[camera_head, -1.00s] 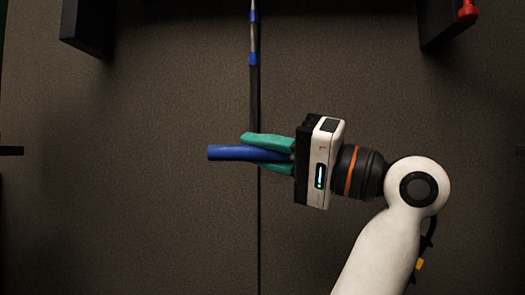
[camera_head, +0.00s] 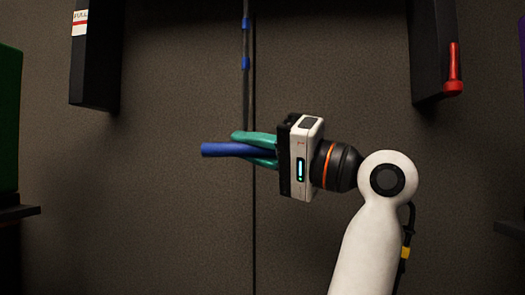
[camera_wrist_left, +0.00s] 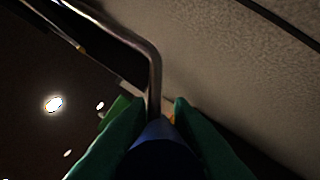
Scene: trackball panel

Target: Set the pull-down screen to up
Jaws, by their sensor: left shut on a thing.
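My left gripper (camera_head: 256,149), with green fingers, is shut on a blue handle (camera_head: 222,150) that sticks out to the left of the fingertips. A thin vertical rod with blue bands (camera_head: 246,62) rises above the gripper to the top of the picture. In the left wrist view the blue handle (camera_wrist_left: 165,150) lies between the green fingers, and a bent metal rod (camera_wrist_left: 153,75) leads away from it. The fingers hide part of the handle and the rod's lower end. The pull-down screen itself cannot be made out. My right gripper is not in view.
A dark upright panel (camera_head: 95,70) with a white and red label hangs at the upper left. Another dark panel (camera_head: 430,50) with a red handle (camera_head: 454,72) is at the upper right. A green object (camera_head: 9,120) stands at the left edge. The space around my gripper looks clear.

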